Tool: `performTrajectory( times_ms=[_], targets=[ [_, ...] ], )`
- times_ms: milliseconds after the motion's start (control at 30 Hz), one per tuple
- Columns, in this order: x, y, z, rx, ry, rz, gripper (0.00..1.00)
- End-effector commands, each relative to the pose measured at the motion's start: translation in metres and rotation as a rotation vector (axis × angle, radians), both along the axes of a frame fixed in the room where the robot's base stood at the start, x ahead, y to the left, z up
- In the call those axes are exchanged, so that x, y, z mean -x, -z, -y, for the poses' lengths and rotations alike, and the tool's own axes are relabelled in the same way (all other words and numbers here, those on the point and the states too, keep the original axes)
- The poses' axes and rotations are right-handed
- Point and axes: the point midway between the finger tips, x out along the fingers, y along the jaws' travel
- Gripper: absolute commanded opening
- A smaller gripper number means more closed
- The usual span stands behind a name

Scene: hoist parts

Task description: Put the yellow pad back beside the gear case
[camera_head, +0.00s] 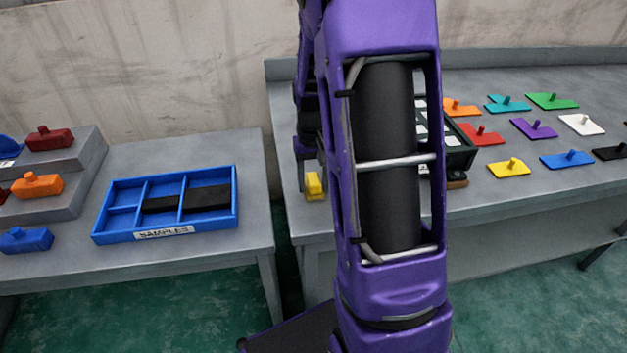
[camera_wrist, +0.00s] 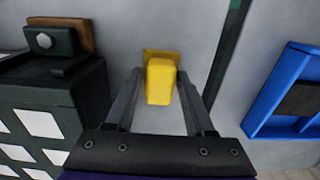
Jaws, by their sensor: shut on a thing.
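My gripper (camera_wrist: 158,80) is shut on the yellow pad (camera_wrist: 160,82), one finger on each side of its raised block. In the head view the yellow pad (camera_head: 315,187) is at the left front of the right-hand grey table, under my gripper (camera_head: 312,172). It is at or just above the table top; I cannot tell if it touches. The gear case (camera_wrist: 50,115), dark green with white panels, stands to its left in the wrist view, with a clear gap between. In the head view my arm hides much of the gear case (camera_head: 457,150).
Several coloured plates with pegs, among them another yellow one (camera_head: 508,168), lie on the right-hand table (camera_head: 480,200). A blue sample tray (camera_head: 112,238) sits on the left table, across a gap. Coloured blocks stand on grey steps (camera_head: 85,165) at far left.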

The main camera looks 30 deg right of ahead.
Motion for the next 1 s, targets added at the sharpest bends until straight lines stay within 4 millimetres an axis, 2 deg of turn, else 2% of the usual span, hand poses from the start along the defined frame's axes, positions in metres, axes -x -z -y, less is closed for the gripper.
performTrajectory(
  times_ms=[100, 133, 267, 533, 667, 767, 1000],
  targets=[
    [0.000, 0.005, 0.000, 0.000, 0.000, 0.000, 0.02],
    [0.000, 0.003, 0.000, 0.000, 0.000, 0.000, 0.59],
    [0.000, 0.003, 0.000, 0.000, 0.000, 0.000, 0.83],
    [0.000, 0.002, 0.000, 0.000, 0.000, 0.000, 0.84],
    [0.000, -0.005, 0.000, 0.000, 0.000, 0.001, 0.84],
    [-0.001, -0.021, 0.000, 0.001, 0.000, 0.004, 0.84],
    [-0.001, -0.073, 0.000, 0.001, 0.000, 0.004, 0.84]
  ],
)
